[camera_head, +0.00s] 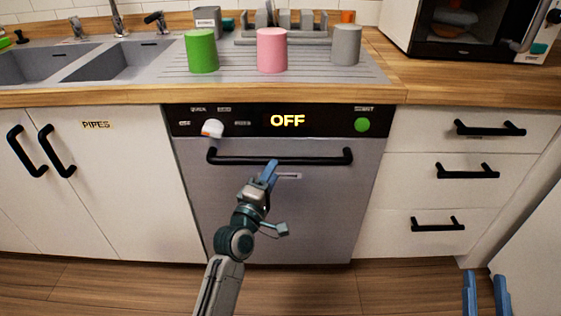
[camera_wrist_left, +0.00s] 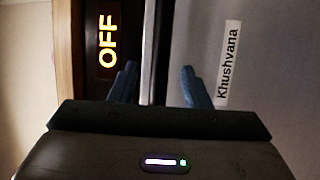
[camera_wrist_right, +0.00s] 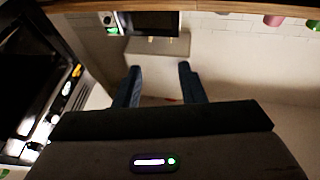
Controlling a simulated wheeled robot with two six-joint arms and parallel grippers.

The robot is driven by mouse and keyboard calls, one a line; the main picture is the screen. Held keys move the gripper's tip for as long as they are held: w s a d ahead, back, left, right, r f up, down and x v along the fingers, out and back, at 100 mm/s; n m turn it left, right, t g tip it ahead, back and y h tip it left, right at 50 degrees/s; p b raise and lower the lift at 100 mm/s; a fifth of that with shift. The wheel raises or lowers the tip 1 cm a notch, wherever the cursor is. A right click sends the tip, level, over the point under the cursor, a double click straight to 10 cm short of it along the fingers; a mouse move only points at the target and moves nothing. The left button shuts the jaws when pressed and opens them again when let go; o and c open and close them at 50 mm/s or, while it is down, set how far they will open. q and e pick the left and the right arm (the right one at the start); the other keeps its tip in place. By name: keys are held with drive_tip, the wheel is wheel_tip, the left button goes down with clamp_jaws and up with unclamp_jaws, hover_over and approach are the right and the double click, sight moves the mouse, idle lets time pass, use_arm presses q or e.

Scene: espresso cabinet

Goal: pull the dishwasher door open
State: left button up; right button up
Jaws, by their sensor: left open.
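The dishwasher door (camera_head: 330,210) is a grey upright front panel, closed, with a black horizontal bar handle (camera_head: 230,159) near its top. The black panel above it reads OFF (camera_head: 288,120). My left gripper (camera_head: 271,170) is at the middle of the handle. In the left wrist view my left gripper (camera_wrist_left: 158,85) is open, and a dark bar, seemingly the handle (camera_wrist_left: 161,50), runs between its fingers. I cannot tell whether they touch it. My right gripper (camera_head: 486,290) is open and empty at the bottom right, away from the door.
Drawers (camera_head: 470,130) with black handles stand right of the dishwasher, and a cabinet (camera_head: 110,190) stands left. Green (camera_head: 201,50), pink (camera_head: 272,50) and grey (camera_head: 346,45) cups stand on the counter above. The wooden floor (camera_head: 400,285) before the door looks clear apart from my arms.

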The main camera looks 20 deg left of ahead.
use_arm(q)
drive_tip(key=x, duration=0.5)
drive_tip(key=shift+w, duration=0.1)
clamp_jaws()
